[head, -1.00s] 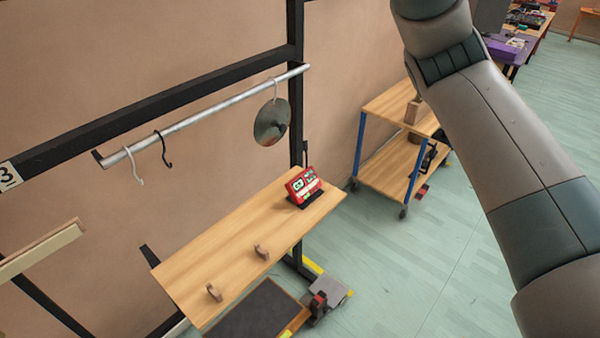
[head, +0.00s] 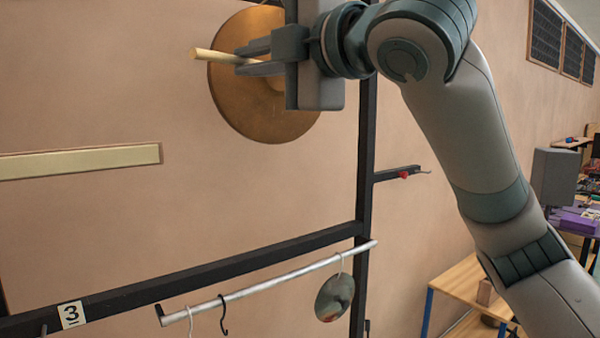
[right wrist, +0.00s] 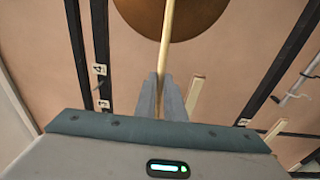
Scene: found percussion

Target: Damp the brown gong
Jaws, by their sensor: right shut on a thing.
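The brown gong (head: 262,112) is a large round bronze disc at the top of the head view, partly hidden behind my right gripper. It also shows at the top of the right wrist view (right wrist: 200,18). My right gripper (head: 245,58) is shut on a pale wooden stick (head: 207,54), which sticks out to the left past the fingertips. In the right wrist view the stick (right wrist: 168,35) runs up in front of the gong. I cannot tell whether the stick or the gripper touches the gong. My left gripper is not in view.
A black frame post (head: 366,150) stands right of the gong. A metal rail (head: 270,288) below carries hooks and a small hanging disc (head: 334,298). A pale wooden bar (head: 80,162) is at the left. A wooden cart (head: 462,280) stands at lower right.

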